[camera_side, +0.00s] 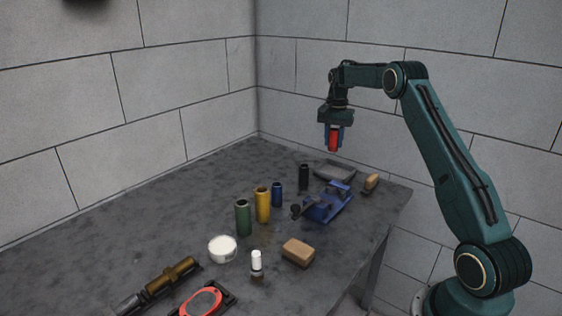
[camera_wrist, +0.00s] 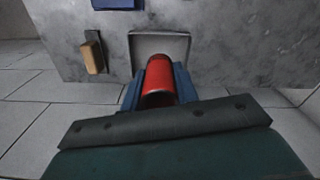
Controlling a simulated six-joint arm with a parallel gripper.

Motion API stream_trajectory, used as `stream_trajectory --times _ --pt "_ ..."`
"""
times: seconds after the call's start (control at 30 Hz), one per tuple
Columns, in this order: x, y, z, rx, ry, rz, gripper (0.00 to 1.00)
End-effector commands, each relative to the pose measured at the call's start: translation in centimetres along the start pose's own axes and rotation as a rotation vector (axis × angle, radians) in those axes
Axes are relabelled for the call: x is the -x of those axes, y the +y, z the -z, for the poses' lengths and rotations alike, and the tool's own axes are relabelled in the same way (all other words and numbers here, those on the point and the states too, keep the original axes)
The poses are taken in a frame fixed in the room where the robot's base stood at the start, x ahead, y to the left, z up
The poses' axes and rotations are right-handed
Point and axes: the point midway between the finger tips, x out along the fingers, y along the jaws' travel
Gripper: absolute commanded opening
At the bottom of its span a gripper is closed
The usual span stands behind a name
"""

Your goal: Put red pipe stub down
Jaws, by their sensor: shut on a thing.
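The red pipe stub (camera_side: 333,139) is held upright in my gripper (camera_side: 334,136), well above the back right part of the table. My gripper is shut on it, with a blue finger on each side. In the wrist view the red pipe stub (camera_wrist: 159,79) sits between the blue fingers, its near end open and dark inside. A grey shallow tray (camera_side: 334,171) lies on the table below the stub. In the wrist view the tray's rim (camera_wrist: 178,42) shows just beyond the stub.
A blue vise (camera_side: 328,204) stands in front of the tray. A wooden-handled brush (camera_side: 371,183) lies to its right. Black (camera_side: 304,177), blue (camera_side: 277,194), yellow (camera_side: 262,205) and green (camera_side: 243,217) pipe stubs stand to the left. A tan block (camera_side: 298,252) lies nearer.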

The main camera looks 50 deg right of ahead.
Motion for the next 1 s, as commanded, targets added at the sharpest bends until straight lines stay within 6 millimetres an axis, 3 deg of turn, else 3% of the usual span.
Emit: stream_trajectory --times 0.2,0.67,1.0 --pt "-3.5 0.0 0.0 0.0 -0.001 -0.001 0.0" --pt "-5.2 0.0 0.0 0.0 0.0 0.0 0.0" --pt "-9.4 0.0 0.0 0.0 -0.001 -0.001 0.0"
